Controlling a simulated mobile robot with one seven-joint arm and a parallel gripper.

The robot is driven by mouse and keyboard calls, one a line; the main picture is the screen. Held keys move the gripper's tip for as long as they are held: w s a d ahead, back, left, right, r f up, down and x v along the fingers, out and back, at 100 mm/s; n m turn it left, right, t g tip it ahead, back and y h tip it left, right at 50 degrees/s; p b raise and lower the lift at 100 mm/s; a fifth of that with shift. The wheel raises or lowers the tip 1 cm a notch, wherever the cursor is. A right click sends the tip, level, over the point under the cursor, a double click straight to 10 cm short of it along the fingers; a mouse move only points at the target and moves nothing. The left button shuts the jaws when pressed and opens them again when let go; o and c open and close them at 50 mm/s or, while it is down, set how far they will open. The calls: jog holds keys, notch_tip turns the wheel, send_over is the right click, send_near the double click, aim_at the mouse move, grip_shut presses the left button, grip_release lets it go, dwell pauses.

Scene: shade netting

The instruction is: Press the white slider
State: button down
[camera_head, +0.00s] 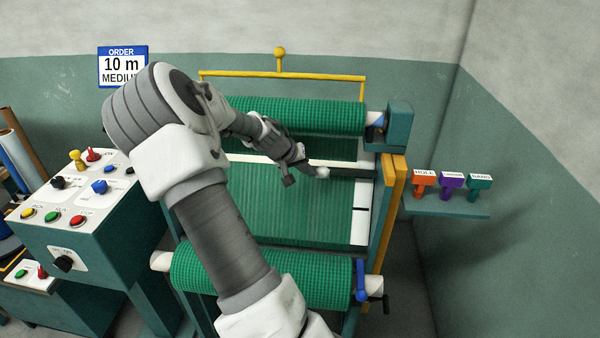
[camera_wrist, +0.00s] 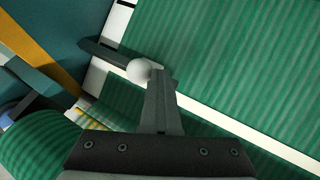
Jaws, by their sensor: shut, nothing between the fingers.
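The white slider shows as a small white round knob (camera_head: 323,172) at the right part of the white strip across the green netting. It sits at the end of a dark bar (camera_head: 350,173). In the wrist view the white knob (camera_wrist: 139,71) is right at the tip of my gripper (camera_wrist: 157,78). My gripper also shows in the head view (camera_head: 306,172), reaching from the left. Its fingers are shut and empty, and they look to be at or touching the knob. I cannot tell whether they press on it.
Green netting rolls lie above (camera_head: 310,118) and below (camera_head: 260,270) the flat netting sheet. A yellow frame post (camera_head: 393,205) stands at the right. A shelf with coloured stamps (camera_head: 452,182) is farther right. A button panel (camera_head: 75,215) stands at the left.

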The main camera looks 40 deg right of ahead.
jog(key=s+d+b, duration=0.2)
jog(key=s+d, duration=0.4)
jog(key=s, duration=0.2)
jog(key=shift+d, duration=0.25)
jog(key=shift+s, duration=0.15)
jog(key=shift+b, duration=0.3)
